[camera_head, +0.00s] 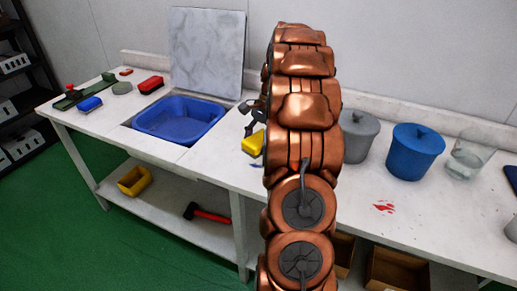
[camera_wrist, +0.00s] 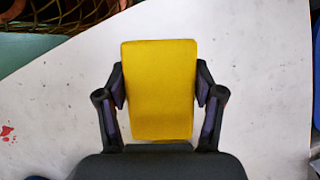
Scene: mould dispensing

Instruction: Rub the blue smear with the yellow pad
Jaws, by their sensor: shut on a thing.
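The yellow pad (camera_head: 252,143) is beside my arm in the head view, over the white worktop right of the blue basin. In the wrist view the pad (camera_wrist: 159,120) is a flat yellow block. My gripper (camera_wrist: 160,84) is shut on it, one dark finger on each long side. In the head view my gripper (camera_head: 257,122) is partly hidden by my copper arm. I cannot tell whether the pad touches the worktop. A red smear (camera_head: 384,207) lies on the worktop at right.
The blue basin (camera_head: 180,119) stands left of my gripper, with a grey slab (camera_head: 207,52) leaning behind it. A grey pot (camera_head: 358,137), a blue pot (camera_head: 415,152) and a clear beaker (camera_head: 468,160) stand at right. A red-handled hammer (camera_head: 207,213) lies on the lower shelf.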

